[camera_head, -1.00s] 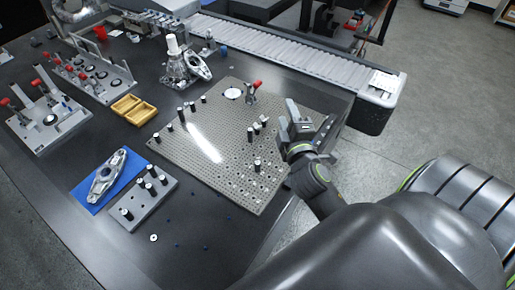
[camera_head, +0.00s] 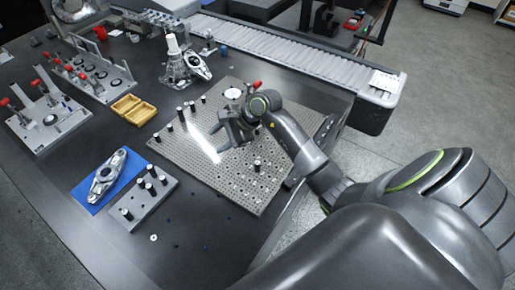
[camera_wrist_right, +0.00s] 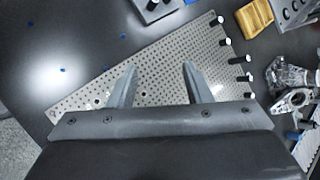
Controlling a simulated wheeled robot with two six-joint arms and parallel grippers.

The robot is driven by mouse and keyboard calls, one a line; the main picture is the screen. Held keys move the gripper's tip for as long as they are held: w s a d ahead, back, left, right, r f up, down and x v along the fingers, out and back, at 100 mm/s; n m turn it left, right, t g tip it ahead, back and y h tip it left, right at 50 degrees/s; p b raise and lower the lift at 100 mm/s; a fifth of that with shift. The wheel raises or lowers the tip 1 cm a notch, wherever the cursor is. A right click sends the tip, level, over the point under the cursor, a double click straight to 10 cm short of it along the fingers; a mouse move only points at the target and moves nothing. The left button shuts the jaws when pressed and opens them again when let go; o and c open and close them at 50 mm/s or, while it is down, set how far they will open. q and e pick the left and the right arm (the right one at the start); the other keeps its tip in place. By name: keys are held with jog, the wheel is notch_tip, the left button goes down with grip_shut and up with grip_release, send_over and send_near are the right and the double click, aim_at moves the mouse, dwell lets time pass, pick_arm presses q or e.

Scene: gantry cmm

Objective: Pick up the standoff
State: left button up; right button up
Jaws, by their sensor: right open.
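Several standoffs, black cylinders with pale tops, stand on the perforated plate (camera_head: 185,150). A row of them, including one standoff (camera_head: 182,115), runs along its left side, and a lone standoff (camera_head: 257,166) stands nearer the front. More stand on a small grey block (camera_head: 148,206). My right gripper (camera_head: 216,133) is over the middle of the plate, open and empty. In the right wrist view its fingers (camera_wrist_right: 158,68) are spread above bare plate, with the standoff row, including one standoff (camera_wrist_right: 239,60), to their right. The arm hides part of the plate's right side. My left gripper is not in view.
A blue mat (camera_head: 82,196) carries a metal bracket (camera_head: 106,175) beside the block. A yellow tray (camera_head: 133,109), clamp fixtures (camera_head: 48,115) and a metal casting (camera_head: 175,68) stand farther back. A conveyor (camera_head: 285,52) runs behind. The table's front is mostly clear.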

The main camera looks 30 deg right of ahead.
jog(key=d+f+n+g+h, duration=0.2)
jog(key=d+g+h, duration=0.15)
jog(key=d, duration=0.25)
jog(key=g+h, duration=0.2)
jog(key=h, duration=0.1)
send_over(258, 162)
notch_tip(258, 162, down, 13)
jog(key=b, duration=1.4)
jog(key=shift+a+f, duration=0.1)
jog(key=shift+f, duration=1.65)
grip_shut()
